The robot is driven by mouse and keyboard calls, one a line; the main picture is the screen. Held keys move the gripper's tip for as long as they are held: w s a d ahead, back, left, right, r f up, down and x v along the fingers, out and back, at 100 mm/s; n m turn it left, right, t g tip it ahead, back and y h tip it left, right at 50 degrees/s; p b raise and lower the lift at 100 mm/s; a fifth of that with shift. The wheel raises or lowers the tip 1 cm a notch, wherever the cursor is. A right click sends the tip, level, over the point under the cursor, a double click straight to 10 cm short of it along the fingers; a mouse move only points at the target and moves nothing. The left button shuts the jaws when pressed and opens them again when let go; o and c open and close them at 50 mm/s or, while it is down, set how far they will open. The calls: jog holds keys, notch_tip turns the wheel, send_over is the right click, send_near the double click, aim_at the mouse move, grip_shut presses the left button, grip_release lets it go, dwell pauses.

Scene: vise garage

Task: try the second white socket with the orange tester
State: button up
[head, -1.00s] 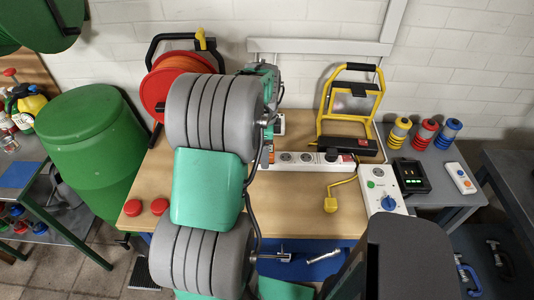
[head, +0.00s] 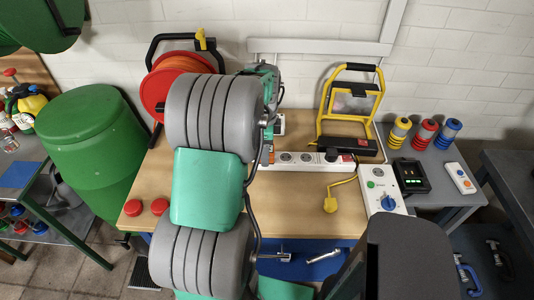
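A white socket strip (head: 300,161) lies along the back of the wooden bench, with several sockets and a red switch near its right end. My arm covers its left end, so I cannot tell how many sockets are hidden. My gripper (head: 268,122) is mostly hidden behind my arm's large grey joint, near the left end of the strip. Its fingers cannot be made out, nor whether they hold anything.
A yellow work lamp (head: 350,105) stands behind the strip. A yellow plug (head: 331,204) on a cable lies in front. A white box with a blue knob (head: 386,190) is to the right. An orange cable reel (head: 170,88) stands at the back left. The bench's front middle is fairly clear.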

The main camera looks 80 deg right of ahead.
grip_shut()
jog(key=shift+r+p, duration=2.1)
jog(key=shift+r, duration=0.95)
